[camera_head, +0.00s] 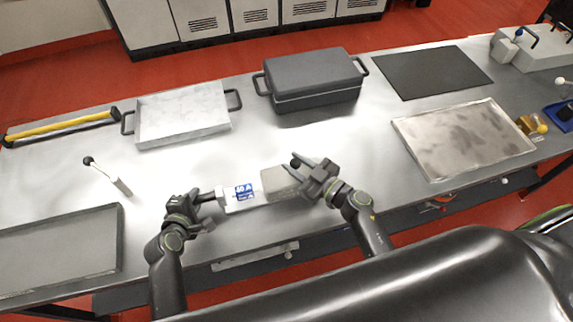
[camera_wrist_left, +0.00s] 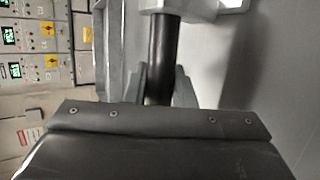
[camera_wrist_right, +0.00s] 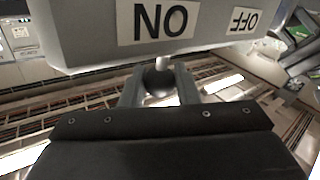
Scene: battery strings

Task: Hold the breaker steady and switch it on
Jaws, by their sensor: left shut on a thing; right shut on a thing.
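The breaker (camera_head: 276,183) is a grey box with a white end and a blue label, lying between my two grippers above the workbench. My left gripper (camera_head: 197,201) is shut on the dark cylindrical handle (camera_wrist_left: 162,60) at the breaker's left end. My right gripper (camera_head: 306,172) is at the breaker's right side, shut on the dark ball knob (camera_wrist_right: 158,80) of its lever. In the right wrist view the breaker's face (camera_wrist_right: 90,25) shows an ON label above the knob and an OFF label further right. The knob sits nearer ON.
Trays lie at front left (camera_head: 122,240), back left (camera_head: 183,141) and right (camera_head: 465,170). A dark lidded case (camera_head: 312,99) and a black mat (camera_head: 433,72) are at the back.

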